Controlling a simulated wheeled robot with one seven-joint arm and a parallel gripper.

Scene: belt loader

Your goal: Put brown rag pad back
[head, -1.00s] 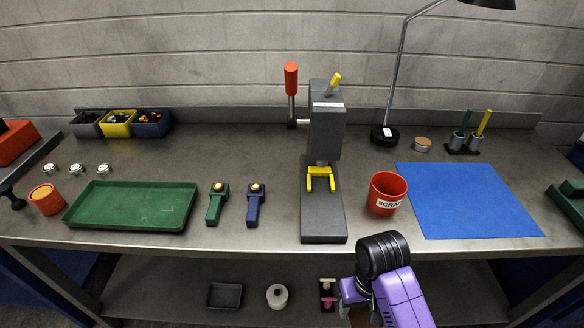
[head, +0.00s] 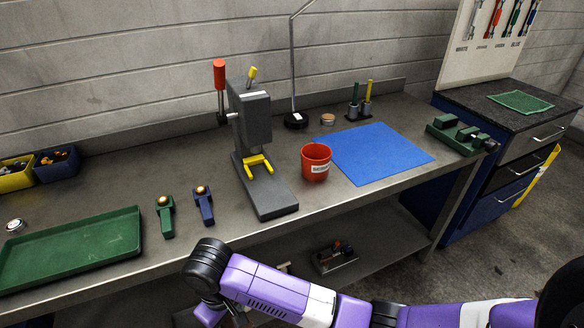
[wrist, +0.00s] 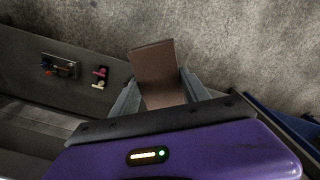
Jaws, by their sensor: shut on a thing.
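The brown rag pad (wrist: 155,70) shows in the wrist view as a flat brown slab standing up between my fingers. My gripper (wrist: 160,93) is shut on it, with one grey finger on each side. The pad's lower end is hidden behind the dark gripper body. Bare grey floor lies behind the pad in the wrist view. In the head view my purple arm crosses the lower part in front of the bench, and neither the fingers nor the pad can be seen there.
The bench holds a green tray (head: 75,248), a press (head: 262,150), a red scrap bin (head: 316,162) and a blue mat (head: 372,152). A dark-topped cabinet (head: 535,110) with a green cloth (head: 520,102) stands at right. A lower shelf (head: 375,232) runs under the bench.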

